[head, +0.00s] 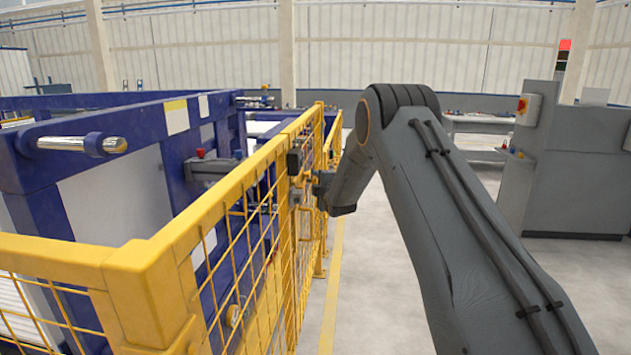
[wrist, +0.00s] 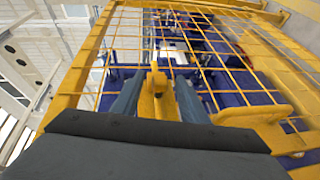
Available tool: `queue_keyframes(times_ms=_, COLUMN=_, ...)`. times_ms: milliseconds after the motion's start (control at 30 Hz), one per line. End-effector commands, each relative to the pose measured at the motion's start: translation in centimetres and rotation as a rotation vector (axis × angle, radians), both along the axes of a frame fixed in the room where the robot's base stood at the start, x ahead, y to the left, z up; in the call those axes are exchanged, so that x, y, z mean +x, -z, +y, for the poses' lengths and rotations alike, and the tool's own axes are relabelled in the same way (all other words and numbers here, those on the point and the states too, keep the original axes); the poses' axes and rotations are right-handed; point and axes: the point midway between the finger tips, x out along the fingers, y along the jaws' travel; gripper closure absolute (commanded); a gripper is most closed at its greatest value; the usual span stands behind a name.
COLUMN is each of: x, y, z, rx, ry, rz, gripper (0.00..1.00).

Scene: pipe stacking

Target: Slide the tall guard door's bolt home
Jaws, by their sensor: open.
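The tall guard door (head: 262,250) is a yellow frame with wire mesh, and its mesh (wrist: 225,45) also fills much of the wrist view. A yellow upright piece with a hole near its top, apparently the bolt's handle (wrist: 155,90), stands between the two fingers of my gripper (wrist: 157,97). The fingers are open, one on each side of it; I cannot tell whether either touches it. In the head view my gripper (head: 315,192) is small, against the door's side and partly hidden by my wrist. The bolt's far end and its keeper are not clear.
A yellow grab handle (wrist: 262,114) is right of my fingers in the wrist view. Behind the mesh stands a blue machine frame (head: 150,115). A grey cabinet (head: 570,165) stands at the right. The floor (head: 375,290) beside the fence is clear.

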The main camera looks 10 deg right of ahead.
Motion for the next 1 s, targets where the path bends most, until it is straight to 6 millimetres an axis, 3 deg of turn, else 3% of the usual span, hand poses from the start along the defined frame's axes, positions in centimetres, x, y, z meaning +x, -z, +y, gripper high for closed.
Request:
queue_keyframes(times_ms=200, x=1.4, y=0.3, z=0.2, rx=0.001, ry=0.000, rz=0.001, gripper=0.60)
queue_keyframes(times_ms=533, x=1.7, y=0.3, z=0.1, rx=0.001, ry=0.000, rz=0.001, gripper=0.60)
queue_keyframes(times_ms=767, x=1.6, y=0.3, z=0.1, rx=0.001, ry=0.001, rz=0.001, gripper=0.99)
queue_keyframes(times_ms=1000, x=1.4, y=0.3, z=1.0, rx=0.001, ry=-0.007, rz=0.002, gripper=1.00)
